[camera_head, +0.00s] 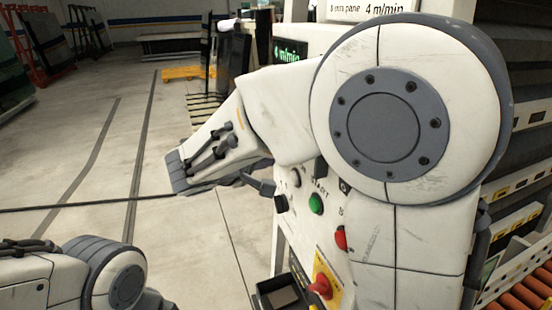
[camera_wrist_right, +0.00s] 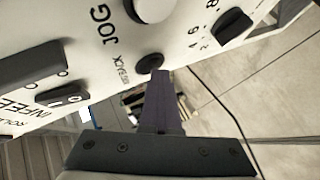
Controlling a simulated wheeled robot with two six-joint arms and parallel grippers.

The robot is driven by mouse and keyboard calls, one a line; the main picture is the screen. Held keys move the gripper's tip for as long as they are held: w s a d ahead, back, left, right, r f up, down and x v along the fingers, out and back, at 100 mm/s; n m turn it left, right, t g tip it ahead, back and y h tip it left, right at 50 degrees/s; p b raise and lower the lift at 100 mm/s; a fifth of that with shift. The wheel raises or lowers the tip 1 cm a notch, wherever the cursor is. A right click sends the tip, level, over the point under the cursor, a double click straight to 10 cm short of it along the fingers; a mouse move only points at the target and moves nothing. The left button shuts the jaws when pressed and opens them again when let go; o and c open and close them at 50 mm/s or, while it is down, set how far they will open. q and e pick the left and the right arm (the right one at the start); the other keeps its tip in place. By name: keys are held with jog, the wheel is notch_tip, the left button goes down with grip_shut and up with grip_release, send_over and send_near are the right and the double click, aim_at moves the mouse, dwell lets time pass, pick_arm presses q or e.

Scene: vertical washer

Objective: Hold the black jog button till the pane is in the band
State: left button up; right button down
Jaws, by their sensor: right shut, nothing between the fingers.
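In the right wrist view, a round black button (camera_wrist_right: 150,62) sits on the white panel below the large JOG lettering, by a small label that seems to end in BACK. My right gripper (camera_wrist_right: 156,74) is shut and empty, its tip right at this button; whether it touches or presses is unclear. In the head view the right gripper (camera_head: 266,187) shows partly behind my right arm, at the panel's left edge; the black button cannot be made out there. I cannot identify the pane or the band. My left gripper is out of view.
A white round button (camera_wrist_right: 152,8) and a black numbered knob (camera_wrist_right: 232,28) are close by. The head view shows a green START button (camera_head: 316,204), a red button (camera_head: 341,238) and a red emergency stop (camera_head: 321,286). Open floor (camera_head: 110,150) lies left.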

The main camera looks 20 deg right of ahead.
dwell(0.5)
jog(key=shift+a, duration=0.95)
jog(key=shift+a+b, duration=0.45)
jog(key=shift+a, duration=2.05)
jog(key=s+a+f+n+g+y, duration=0.1)
jog(key=s+a+f+g+y, duration=0.1)
jog(key=s, duration=0.7)
jog(key=s+a+f+n+g+y, duration=0.1)
jog(key=s+a+f+g+y, duration=0.1)
jog(key=s+f+y, duration=0.3)
jog(key=s+a+f+n+g+y, duration=0.1)
jog(key=s+a+f+g+y, duration=0.2)
jog(key=s+f, duration=0.4)
jog(key=s+g+y, duration=0.1)
jog(key=s, duration=0.5)
jog(key=shift+s+f, duration=0.2)
jog(key=shift+a, duration=0.1)
